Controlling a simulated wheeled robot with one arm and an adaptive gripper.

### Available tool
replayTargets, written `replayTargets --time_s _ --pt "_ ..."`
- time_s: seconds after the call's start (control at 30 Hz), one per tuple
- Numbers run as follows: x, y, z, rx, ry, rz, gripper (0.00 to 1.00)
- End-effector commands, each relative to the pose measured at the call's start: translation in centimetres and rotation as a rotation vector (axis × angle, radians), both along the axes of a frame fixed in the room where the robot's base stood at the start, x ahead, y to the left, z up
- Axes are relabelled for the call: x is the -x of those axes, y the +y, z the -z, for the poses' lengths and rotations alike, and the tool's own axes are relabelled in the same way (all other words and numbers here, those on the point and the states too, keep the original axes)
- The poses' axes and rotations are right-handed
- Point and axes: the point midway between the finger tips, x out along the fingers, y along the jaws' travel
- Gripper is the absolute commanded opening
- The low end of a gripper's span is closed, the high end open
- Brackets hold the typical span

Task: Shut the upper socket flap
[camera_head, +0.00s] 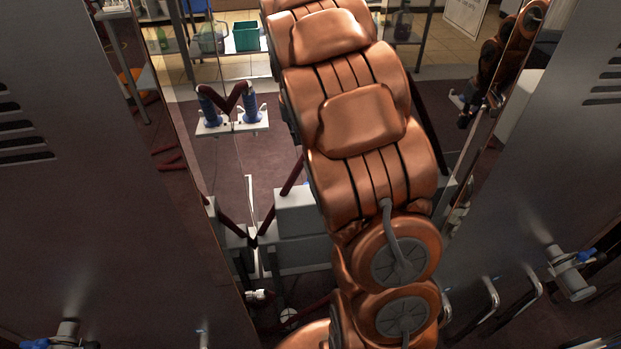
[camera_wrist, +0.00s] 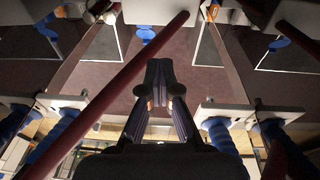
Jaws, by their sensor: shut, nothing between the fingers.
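In the wrist view my gripper (camera_wrist: 159,72) is shut and empty, its dark fingertips together in the middle of the picture. A dark red hose (camera_wrist: 115,92) crosses the view close by, left of the fingertips. White plates with blue ribbed plugs (camera_wrist: 70,128) stand on both sides, apart from the fingers. Small blue parts (camera_wrist: 281,43) show near the top; I cannot tell whether one is the upper socket flap. In the head view a white bracket (camera_head: 232,124) carries two blue plugs (camera_head: 250,104) with red hoses. My copper arm fills the middle there and my gripper cannot be made out.
Tall metal panels (camera_head: 75,170) stand close at left and right in the head view. A grey valve (camera_head: 571,270) with a blue handle juts from the right panel. White boxes (camera_head: 297,212) stand behind my arm. A green bin (camera_head: 246,36) is on a far shelf.

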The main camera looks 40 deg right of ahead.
Motion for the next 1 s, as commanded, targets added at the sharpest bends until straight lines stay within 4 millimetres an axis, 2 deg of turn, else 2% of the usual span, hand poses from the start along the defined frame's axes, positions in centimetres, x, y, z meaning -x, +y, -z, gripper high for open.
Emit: replayTargets --time_s 0.03,0.33,0.4,0.53,0.7,1.0 --pt "-1.2 -1.3 2.1 0.003 -0.008 0.01 0.0" --pt "-7.4 -7.4 9.7 0.016 -0.079 0.039 0.0" --pt "-8.5 -8.6 11.7 0.014 -0.092 0.046 0.0" --pt "-10.3 -10.6 14.4 0.013 -0.12 0.054 0.0" --pt "-11.7 -12.2 16.5 0.011 -0.145 0.06 0.0" --pt "-12.6 -12.8 18.4 0.01 -0.154 0.06 0.0"
